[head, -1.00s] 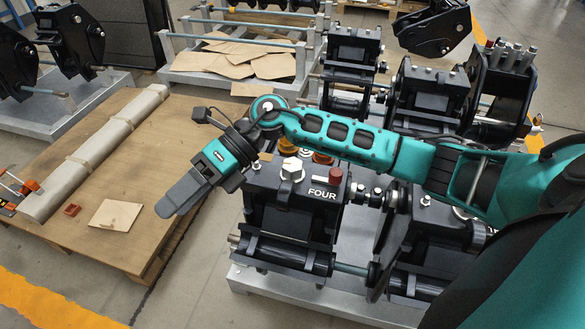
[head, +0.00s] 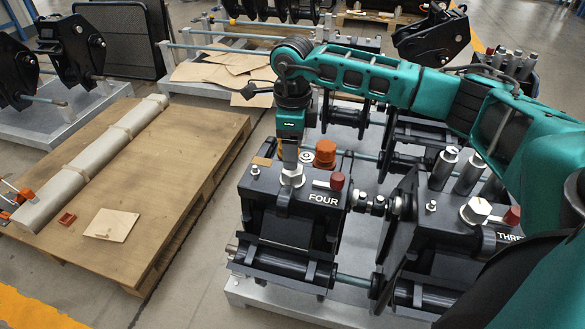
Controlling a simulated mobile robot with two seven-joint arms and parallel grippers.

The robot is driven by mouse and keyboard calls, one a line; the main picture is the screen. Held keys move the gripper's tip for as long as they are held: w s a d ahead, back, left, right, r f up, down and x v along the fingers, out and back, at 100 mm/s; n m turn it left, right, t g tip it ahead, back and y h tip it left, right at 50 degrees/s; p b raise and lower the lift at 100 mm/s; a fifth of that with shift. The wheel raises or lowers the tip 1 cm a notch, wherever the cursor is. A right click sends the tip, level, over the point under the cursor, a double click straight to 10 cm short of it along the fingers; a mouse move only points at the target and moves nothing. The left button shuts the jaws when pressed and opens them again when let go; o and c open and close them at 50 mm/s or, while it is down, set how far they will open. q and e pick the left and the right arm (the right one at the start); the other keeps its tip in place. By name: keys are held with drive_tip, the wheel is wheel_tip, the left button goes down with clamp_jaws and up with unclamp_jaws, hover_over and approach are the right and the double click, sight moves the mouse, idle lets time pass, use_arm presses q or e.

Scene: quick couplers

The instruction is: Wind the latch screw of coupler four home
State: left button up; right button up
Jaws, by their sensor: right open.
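Coupler four (head: 281,221) is the black block labelled FOUR in the middle of the head view. Its latch screw is a pale hex head (head: 292,178) on the top face, left of the label. My right gripper (head: 291,166) points straight down over this screw head, its fingers at or just above it. The fingers look edge-on, so their gap is hidden, and I cannot tell whether they touch the head. An orange cap (head: 325,153) and a dark red cap (head: 337,181) stand right of the screw. My left gripper is not in view.
Coupler three (head: 446,225) stands to the right, with grey cylinders and its own hex head (head: 477,209). A wooden pallet (head: 168,165) on the left carries a long wrapped roll (head: 90,165) and a small board (head: 111,224). Open floor lies front left.

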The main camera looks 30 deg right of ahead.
sight(292, 175)
wheel_tip(292, 175, down, 6)
drive_tip(key=shift+r+b, duration=0.1)
drive_tip(key=shift+b, duration=0.2)
drive_tip(key=shift+c, duration=0.3)
drive_tip(key=c, duration=0.7)
